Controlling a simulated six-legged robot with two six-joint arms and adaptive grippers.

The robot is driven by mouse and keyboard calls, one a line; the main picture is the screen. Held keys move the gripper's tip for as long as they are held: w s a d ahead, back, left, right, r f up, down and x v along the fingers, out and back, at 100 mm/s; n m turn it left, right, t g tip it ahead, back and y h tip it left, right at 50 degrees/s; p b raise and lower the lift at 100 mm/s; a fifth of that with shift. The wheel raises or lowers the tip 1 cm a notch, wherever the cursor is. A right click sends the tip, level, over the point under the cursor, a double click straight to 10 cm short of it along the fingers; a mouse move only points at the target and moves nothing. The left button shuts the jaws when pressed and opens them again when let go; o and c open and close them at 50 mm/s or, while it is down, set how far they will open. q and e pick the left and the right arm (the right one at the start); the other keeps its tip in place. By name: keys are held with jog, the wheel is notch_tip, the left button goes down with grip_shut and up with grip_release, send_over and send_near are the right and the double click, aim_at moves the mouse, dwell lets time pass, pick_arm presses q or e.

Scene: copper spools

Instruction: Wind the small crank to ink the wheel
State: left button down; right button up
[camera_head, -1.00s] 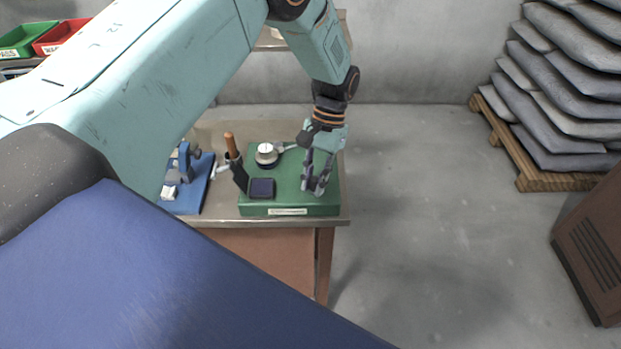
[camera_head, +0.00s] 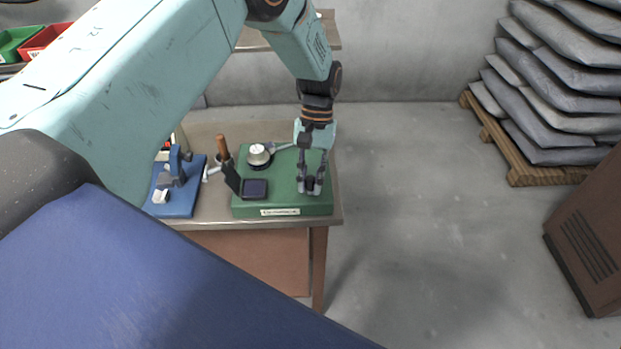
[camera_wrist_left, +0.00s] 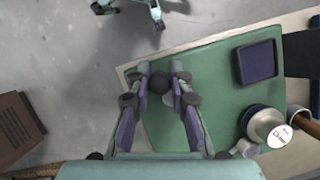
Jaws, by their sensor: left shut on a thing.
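The green base (camera_head: 288,208) stands on the bench, with a dark square pad (camera_head: 255,189) and a round silver-topped part (camera_head: 260,154) on it. My left gripper (camera_head: 311,188) points down over the base's right part. Its fingertips are shut on a small dark knob (camera_head: 311,182), which also shows between the fingers in the left wrist view (camera_wrist_left: 160,82). The fingers hide any crank arm under the knob. In the wrist view, the pad (camera_wrist_left: 257,62) and the silver-topped part (camera_wrist_left: 268,124) lie right of the gripper (camera_wrist_left: 162,83). My right gripper is not in view.
The bench's right edge is close to the gripper. A pallet of grey sacks (camera_head: 560,90) and a brown cabinet (camera_head: 590,240) stand right, with free floor between.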

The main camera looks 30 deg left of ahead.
pick_arm(q)
jog(key=c, duration=1.6)
grip_release()
jog(key=shift+w+r, duration=0.2)
jog(key=shift+w, duration=0.05)
jog(key=o, duration=0.4)
jog(key=shift+s+f, duration=0.15)
jog(key=v, duration=1.2)
jog(key=shift+s, duration=0.1)
